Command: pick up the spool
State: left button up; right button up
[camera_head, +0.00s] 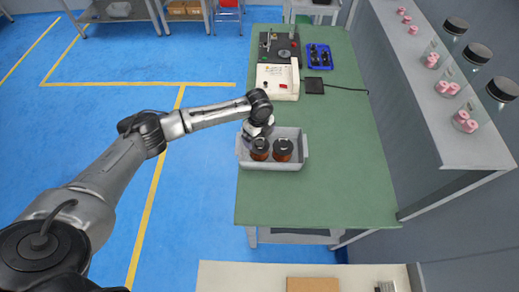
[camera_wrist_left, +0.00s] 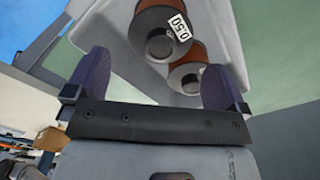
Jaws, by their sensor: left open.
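Two copper-brown spools with dark ends stand side by side in a grey bin on the green table. In the head view they are the left spool (camera_head: 260,148) and the right spool (camera_head: 283,149), and the bin (camera_head: 272,166) is around them. In the left wrist view one spool (camera_wrist_left: 151,40) bears a white "0.50" label, and the other spool (camera_wrist_left: 186,74) is partly behind it. My left gripper (camera_wrist_left: 157,85) is open and empty, its two fingers apart above the bin. In the head view its wrist hides the bin's back left part. My right gripper is not in view.
The green table (camera_head: 335,170) is clear right of and in front of the bin. A winding machine (camera_head: 279,80), a black pad (camera_head: 314,85) and a blue tray (camera_head: 319,57) are behind. A grey shelf (camera_head: 440,110) with pink spools and jars runs along the right.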

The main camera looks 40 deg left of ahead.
aim_at(260, 142)
pick_arm(q)
jog(key=shift+d+f+b, duration=0.15)
jog(key=shift+f+b, duration=0.25)
jog(key=shift+f, duration=3.2)
jog(key=shift+c, duration=0.2)
jog(key=c, duration=1)
jog(key=shift+w+r, duration=0.1)
jog(key=shift+c, duration=0.4)
notch_tip(260, 142, up, 10)
jog(key=shift+p, duration=0.65)
